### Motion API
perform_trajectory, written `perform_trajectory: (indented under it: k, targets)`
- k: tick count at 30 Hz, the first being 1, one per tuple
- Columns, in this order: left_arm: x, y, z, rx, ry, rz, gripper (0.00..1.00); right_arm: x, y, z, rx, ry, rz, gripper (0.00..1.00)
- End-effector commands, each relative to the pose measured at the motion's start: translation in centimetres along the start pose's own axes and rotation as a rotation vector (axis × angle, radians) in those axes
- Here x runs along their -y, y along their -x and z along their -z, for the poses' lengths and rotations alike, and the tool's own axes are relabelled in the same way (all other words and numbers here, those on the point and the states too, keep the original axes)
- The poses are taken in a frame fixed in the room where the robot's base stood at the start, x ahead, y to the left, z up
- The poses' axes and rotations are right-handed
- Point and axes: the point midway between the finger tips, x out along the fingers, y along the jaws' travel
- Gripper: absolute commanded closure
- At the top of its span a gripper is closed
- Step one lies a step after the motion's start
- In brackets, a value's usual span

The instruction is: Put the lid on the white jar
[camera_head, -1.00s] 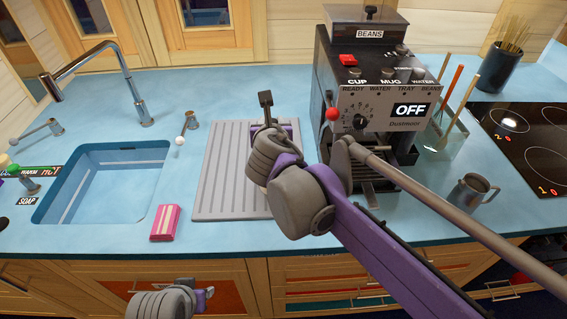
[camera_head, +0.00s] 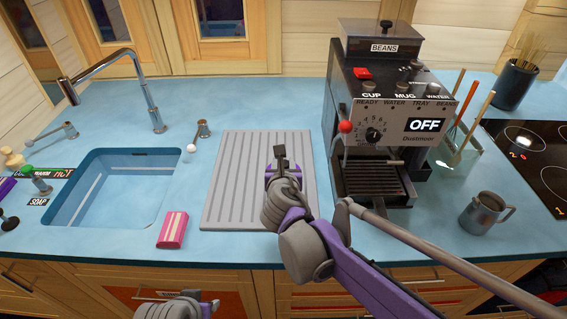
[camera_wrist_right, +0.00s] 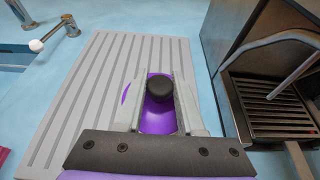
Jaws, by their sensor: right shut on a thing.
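My right gripper (camera_head: 280,153) is over the grey ribbed drainboard, left of the coffee machine. In the right wrist view its fingers (camera_wrist_right: 160,95) are closed on the black knob (camera_wrist_right: 159,87) of a purple lid (camera_wrist_right: 158,119). The lid's edge shows a little outside the left finger. In the head view the lid is hard to make out from the purple gripper parts. My left gripper (camera_head: 207,309) is only partly in view at the bottom edge, and its fingers are unclear. No white jar can be made out in either view.
The drainboard (camera_head: 228,190) lies between the sink (camera_head: 115,185) and the coffee machine (camera_head: 385,120). A pink striped sponge (camera_head: 172,230) lies at its lower left. A grey mug (camera_head: 482,213) and the cooktop (camera_head: 540,160) are at the right. The blue counter's front strip is mostly clear.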

Motion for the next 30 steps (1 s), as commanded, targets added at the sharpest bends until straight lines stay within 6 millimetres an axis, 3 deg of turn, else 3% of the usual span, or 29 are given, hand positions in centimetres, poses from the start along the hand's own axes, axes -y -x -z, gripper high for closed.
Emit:
perform_trajectory:
  k: [13, 14, 18, 30]
  targets:
    - [0.0, -0.8, -0.6, 0.004, 0.0, 0.0, 0.57, 0.0, -0.5, 1.2, 0.0, 0.001, 0.0, 1.0]
    - [0.0, -0.8, -0.6, 0.004, 0.0, 0.0, 0.57, 0.0, -0.5, 1.1, 0.0, 0.001, 0.0, 0.61]
    - [0.0, -0.7, -0.6, 0.004, 0.0, 0.0, 0.57, 0.0, -0.4, 1.1, 0.0, 0.0, 0.0, 0.36]
    - [0.0, -0.3, -0.2, 0.002, 0.0, 0.0, 0.57, 0.0, -0.2, 0.4, 0.001, 0.0, 0.0, 0.33]
